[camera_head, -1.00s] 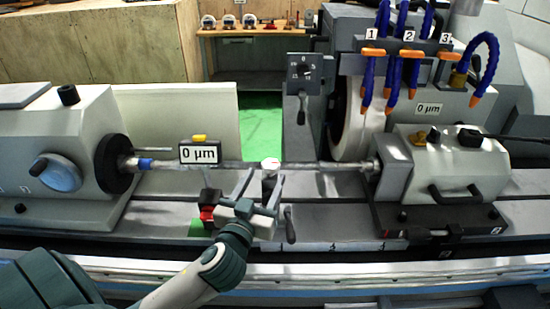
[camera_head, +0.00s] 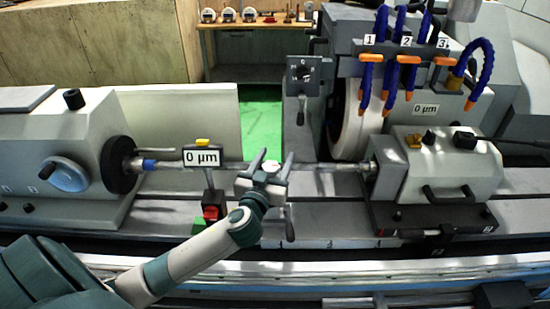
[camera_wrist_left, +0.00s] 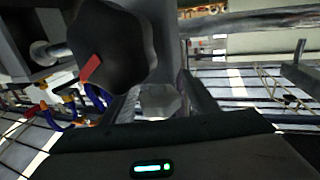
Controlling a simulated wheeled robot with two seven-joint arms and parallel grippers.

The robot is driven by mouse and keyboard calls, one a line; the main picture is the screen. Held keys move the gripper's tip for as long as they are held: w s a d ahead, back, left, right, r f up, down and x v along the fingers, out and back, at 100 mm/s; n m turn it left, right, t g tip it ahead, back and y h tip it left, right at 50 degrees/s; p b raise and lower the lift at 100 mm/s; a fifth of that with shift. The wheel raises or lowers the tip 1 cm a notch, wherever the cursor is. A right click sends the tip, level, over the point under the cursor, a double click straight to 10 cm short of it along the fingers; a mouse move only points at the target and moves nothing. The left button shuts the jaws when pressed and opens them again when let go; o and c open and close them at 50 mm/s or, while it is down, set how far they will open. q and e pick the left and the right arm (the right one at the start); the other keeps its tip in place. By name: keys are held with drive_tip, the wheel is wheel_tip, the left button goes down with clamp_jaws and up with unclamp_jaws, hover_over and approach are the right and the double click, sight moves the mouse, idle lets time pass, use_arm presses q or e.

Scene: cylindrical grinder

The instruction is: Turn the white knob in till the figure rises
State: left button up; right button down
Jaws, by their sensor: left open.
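The white knob (camera_head: 271,167) sits at the middle of the bar, partly hidden by my left gripper (camera_head: 274,157). That gripper is open, its two fingers standing on either side of the knob in the head view. I cannot tell whether they touch it. In the left wrist view a grey faceted knob (camera_wrist_left: 158,101) shows between the fingers; I cannot tell whether it is the white knob. A display (camera_head: 202,157) left of the knob reads 0 µm. My right gripper is not in view.
The long bar (camera_head: 320,167) runs between the left headstock (camera_head: 75,130) and right tailstock (camera_head: 450,170). A lever (camera_head: 289,222) hangs right of my gripper. The grinding wheel (camera_head: 352,125) stands behind. A dark lobed knob with a red mark (camera_wrist_left: 108,45) shows close in the wrist view.

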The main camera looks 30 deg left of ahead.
use_arm(q)
drive_tip(key=c, duration=1)
drive_tip(key=shift+d+m+h+b, duration=0.3)
drive_tip(key=shift+m+h, duration=0.65)
drive_tip(key=shift+h, duration=0.5)
drive_tip(key=shift+d+m+h+b, duration=0.25)
drive_tip(key=shift+m+h, duration=0.65)
drive_tip(key=shift+h, duration=0.5)
drive_tip(key=shift+d+m+h+b, duration=0.2)
drive_tip(key=shift+d+m+h, duration=0.15)
drive_tip(key=shift+m+h, duration=0.85)
drive_tip(key=shift+c, duration=0.2)
drive_tip(key=shift+n+h, duration=0.25)
drive_tip(key=o, duration=1)
drive_tip(key=shift+o, duration=0.2)
